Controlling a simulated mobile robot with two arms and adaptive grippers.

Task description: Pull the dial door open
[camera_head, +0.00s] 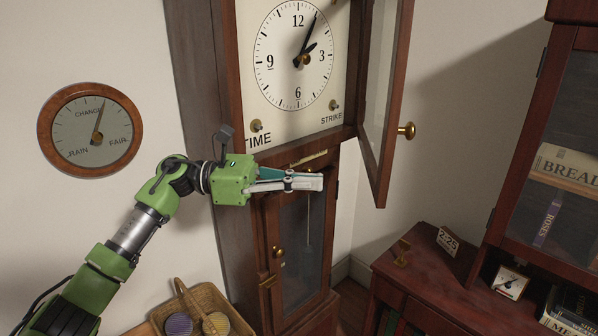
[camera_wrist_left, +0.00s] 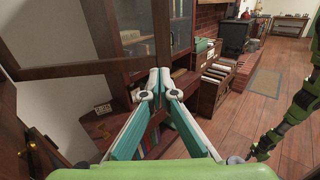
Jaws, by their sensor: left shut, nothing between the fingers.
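The dial door (camera_head: 388,95) of the tall clock is a wooden frame with a glass pane. In the head view it stands swung wide open to the right, its brass knob (camera_head: 406,130) on the outer side. The clock dial (camera_head: 295,55) is uncovered. My left gripper (camera_head: 322,181) is shut and empty, below the dial, in front of the upper part of the lower case door (camera_head: 300,230) and left of the open door's bottom corner. In the left wrist view its fingertips (camera_wrist_left: 160,72) meet. What seems to be the door's lower rail (camera_wrist_left: 60,70) crosses left of them.
A dark red cabinet (camera_head: 420,278) with books and small cards stands at the right. A wicker basket (camera_head: 205,300) sits low, left of the clock. A round barometer (camera_head: 90,130) hangs on the left wall. Part of my right arm (camera_wrist_left: 290,105) shows in the left wrist view.

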